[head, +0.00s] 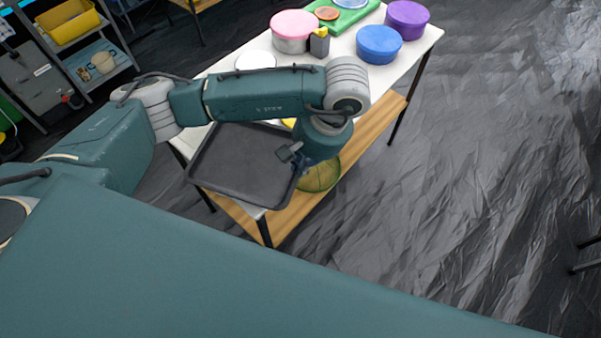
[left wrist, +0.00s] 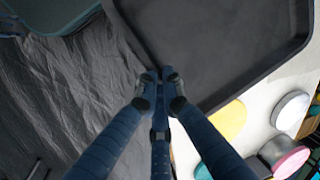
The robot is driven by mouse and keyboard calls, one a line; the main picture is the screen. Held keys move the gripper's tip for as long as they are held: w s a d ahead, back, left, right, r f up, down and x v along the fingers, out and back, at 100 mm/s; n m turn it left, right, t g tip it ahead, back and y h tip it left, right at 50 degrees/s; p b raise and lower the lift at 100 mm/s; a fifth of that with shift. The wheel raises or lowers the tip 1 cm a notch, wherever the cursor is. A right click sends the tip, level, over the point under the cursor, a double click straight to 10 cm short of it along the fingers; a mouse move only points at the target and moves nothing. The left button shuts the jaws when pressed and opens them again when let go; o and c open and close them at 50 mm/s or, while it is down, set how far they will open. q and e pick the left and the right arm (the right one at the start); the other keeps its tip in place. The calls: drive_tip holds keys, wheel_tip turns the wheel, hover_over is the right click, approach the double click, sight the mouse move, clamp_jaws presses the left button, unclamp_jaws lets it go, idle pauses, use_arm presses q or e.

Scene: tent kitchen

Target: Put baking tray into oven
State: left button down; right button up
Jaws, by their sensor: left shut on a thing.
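The baking tray (head: 240,165) is dark, flat and rectangular with a raised rim. It lies over the near end of the white table; I cannot tell whether it touches the top. It also shows in the left wrist view (left wrist: 215,40). My left gripper (head: 301,164) reaches down from above and is shut on the tray's right rim. In the left wrist view its fingertips (left wrist: 160,78) meet at the tray's edge. My right gripper is not in view. I cannot make out an oven in either view.
The white table (head: 403,67) holds a pink-lidded pot (head: 293,32), a blue tub (head: 379,44) and a purple tub (head: 407,19) at its far end. A green bowl (head: 320,180) is on the wooden lower shelf. A shelf unit stands upper left.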

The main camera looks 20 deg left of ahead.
use_arm(q)
wheel_tip(320, 180, down, 5)
drive_tip(key=shift+r, duration=0.1)
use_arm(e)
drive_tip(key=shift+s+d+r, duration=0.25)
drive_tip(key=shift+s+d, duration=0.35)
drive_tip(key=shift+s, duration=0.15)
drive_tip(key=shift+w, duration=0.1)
use_arm(q)
drive_tip(key=c, duration=2.4)
unclamp_jaws()
drive_tip(key=o, duration=0.5)
drive_tip(key=shift+c, duration=0.2)
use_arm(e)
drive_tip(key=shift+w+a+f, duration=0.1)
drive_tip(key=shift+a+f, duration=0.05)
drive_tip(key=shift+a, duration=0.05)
